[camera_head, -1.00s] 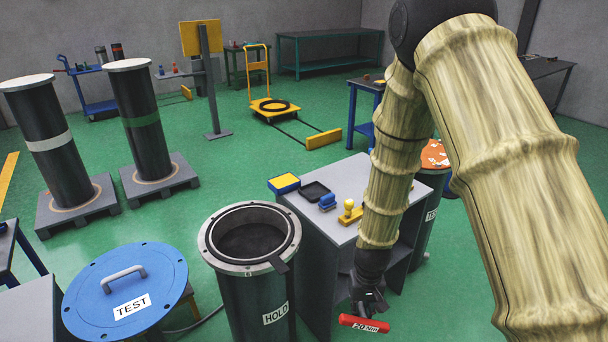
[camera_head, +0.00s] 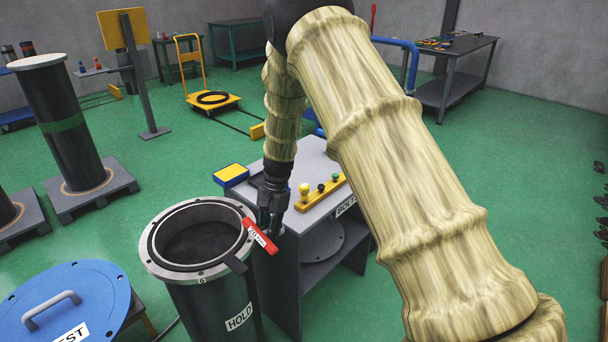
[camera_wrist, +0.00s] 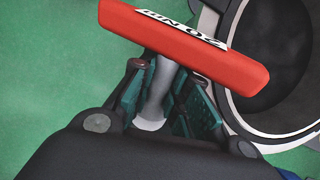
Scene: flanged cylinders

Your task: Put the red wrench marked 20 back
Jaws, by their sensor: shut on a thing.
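The red wrench (camera_head: 261,236) has a white label that reads "20 NM" in the wrist view (camera_wrist: 185,42). My gripper (camera_head: 270,218) is shut on it. In the head view the wrench is tilted and held in the air beside the right rim of the open cylinder marked HOLD (camera_head: 222,305). In the wrist view the red part lies across the top, beyond the fingers, and a grey shaft (camera_wrist: 157,95) runs between the green finger pads. The wrench's working end is not clear to see.
A small grey cart (camera_head: 318,215) stands right of the cylinder, with a yellow rack (camera_head: 320,194) of knobs and a yellow-blue box (camera_head: 231,174) on top. A blue lid (camera_head: 90,290) lies at lower left. A dark table (camera_head: 455,48) with tools stands far right.

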